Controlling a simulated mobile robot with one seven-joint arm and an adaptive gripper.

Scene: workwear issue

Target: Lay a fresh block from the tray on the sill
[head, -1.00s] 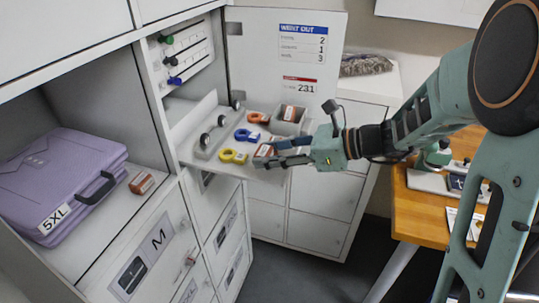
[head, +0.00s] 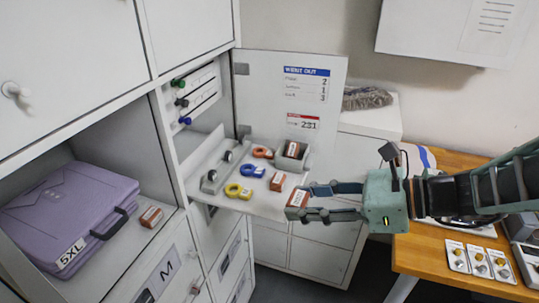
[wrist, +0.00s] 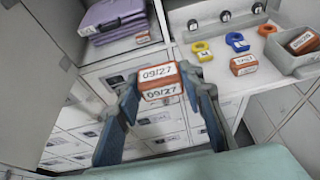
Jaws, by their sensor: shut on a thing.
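My gripper (head: 302,202) is shut on an orange-brown block (head: 298,198), held just off the right front corner of the fold-out shelf (head: 262,204). In the wrist view the held block (wrist: 158,82) shows "09/27" on two faces, between the fingers. One more block (head: 277,181) lies on the shelf outside the tray. Another block (head: 151,216) lies on the ledge of the open compartment, beside the case. Which surface is the sill is not marked.
A purple case (head: 75,212) marked 5XL fills most of the open compartment. Yellow (head: 238,191), blue (head: 252,171) and orange (head: 262,152) rings lie on the shelf. An open door (head: 295,100) stands behind it. A wooden table (head: 440,250) is at right. Space before the lockers is clear.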

